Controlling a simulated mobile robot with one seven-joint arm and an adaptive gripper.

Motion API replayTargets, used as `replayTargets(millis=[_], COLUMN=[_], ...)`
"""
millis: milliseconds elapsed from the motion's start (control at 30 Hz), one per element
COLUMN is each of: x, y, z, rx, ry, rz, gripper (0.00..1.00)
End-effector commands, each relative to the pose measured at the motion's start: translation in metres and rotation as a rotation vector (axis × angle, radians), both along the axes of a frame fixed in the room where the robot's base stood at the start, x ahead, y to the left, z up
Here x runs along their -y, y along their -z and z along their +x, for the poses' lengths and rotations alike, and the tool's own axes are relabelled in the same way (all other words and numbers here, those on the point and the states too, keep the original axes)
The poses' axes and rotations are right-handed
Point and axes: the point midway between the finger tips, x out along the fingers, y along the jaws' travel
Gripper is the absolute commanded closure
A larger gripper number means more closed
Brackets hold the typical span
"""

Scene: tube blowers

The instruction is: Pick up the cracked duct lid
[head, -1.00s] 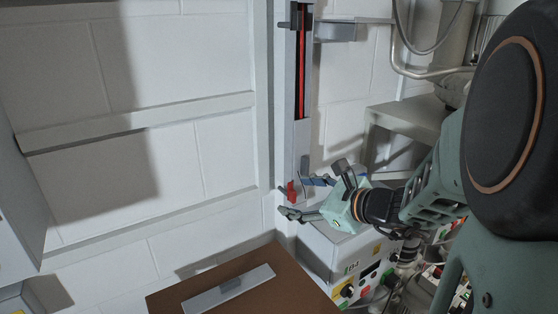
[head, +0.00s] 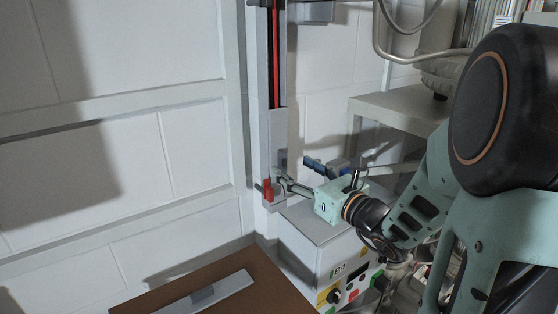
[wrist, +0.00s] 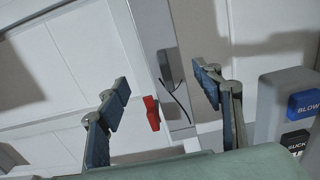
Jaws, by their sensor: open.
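The cracked duct lid (head: 278,130) is a grey plate upright over the lower part of a tall wall duct. In the wrist view, the lid (wrist: 181,118) has a dark jagged crack line and a grey grip block (wrist: 172,66). A red latch (head: 268,190) sits at the lid's lower end and also shows in the wrist view (wrist: 151,113). My gripper (head: 297,169) is open and empty, just in front of the lid's lower part. In the wrist view, my gripper's fingers (wrist: 162,80) are to either side of the lid. I cannot tell if either touches it.
The duct's open upper part (head: 275,60) shows red wires. Another grey lid (head: 215,291) with a grip block lies on a brown board (head: 255,282) at front. A control box (head: 325,245) stands below my gripper. BLOW (wrist: 304,102) and SUCK (wrist: 295,140) buttons are at right.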

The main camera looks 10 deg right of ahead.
Motion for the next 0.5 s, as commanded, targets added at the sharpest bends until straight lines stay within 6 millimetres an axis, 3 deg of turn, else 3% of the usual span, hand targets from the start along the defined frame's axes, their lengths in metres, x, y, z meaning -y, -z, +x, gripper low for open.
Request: replayTargets(millis=[300,500], x=[-0.011,-0.017], y=[0.005,0.005], z=[0.039,0.051], rx=[0.000,0.001], ry=[-0.002,0.000], rz=[0.000,-0.002], gripper=[0.40,0.40])
